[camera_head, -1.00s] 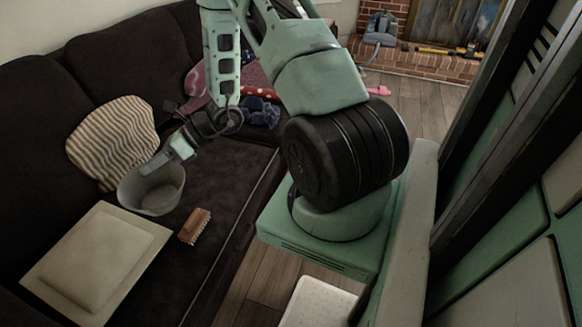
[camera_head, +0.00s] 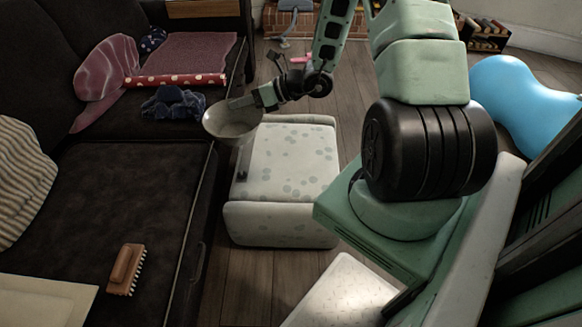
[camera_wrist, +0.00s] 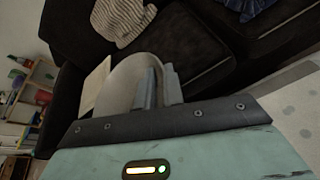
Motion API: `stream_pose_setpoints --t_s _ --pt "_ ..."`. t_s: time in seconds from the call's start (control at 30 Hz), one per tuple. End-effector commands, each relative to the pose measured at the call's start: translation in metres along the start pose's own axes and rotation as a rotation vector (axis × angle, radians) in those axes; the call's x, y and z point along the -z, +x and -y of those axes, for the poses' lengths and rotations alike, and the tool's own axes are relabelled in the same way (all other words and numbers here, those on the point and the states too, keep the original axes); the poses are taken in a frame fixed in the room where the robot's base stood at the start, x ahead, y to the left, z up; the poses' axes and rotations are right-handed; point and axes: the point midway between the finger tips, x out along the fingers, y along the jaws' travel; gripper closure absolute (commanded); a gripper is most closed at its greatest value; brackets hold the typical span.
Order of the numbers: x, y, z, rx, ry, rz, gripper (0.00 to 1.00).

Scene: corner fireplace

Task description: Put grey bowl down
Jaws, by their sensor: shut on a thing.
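The grey bowl (camera_head: 233,124) is in my gripper (camera_head: 254,101), which is shut on its rim. In the head view the bowl hangs in the air near the sofa's front edge, beside and partly over the left end of a white spotted ottoman (camera_head: 290,160). The bowl looks roughly upright, and its inside looks empty. In the wrist view the bowl (camera_wrist: 122,85) shows behind the fingers (camera_wrist: 160,88), and part of it is hidden by them.
The dark sofa (camera_head: 130,185) holds a brush (camera_head: 126,269), a striped pillow (camera_head: 22,180), dark blue cloth (camera_head: 174,103) and a pink blanket (camera_head: 190,54). A blue beanbag (camera_head: 525,105) lies at right. Wooden floor (camera_head: 262,275) is clear around the ottoman.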

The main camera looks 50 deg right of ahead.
Motion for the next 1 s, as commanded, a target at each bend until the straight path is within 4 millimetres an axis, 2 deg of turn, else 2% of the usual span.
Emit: stream_pose_setpoints --t_s 0.03,0.6,0.8,1.0 --pt "0.022 0.004 0.02 0.028 0.011 0.015 1.0" --pt "0.13 -0.024 0.165 0.34 0.143 0.162 1.0" --pt "0.167 -0.039 0.208 0.439 0.188 0.211 1.0" --pt "0.188 -0.052 0.232 0.503 0.219 0.243 1.0"
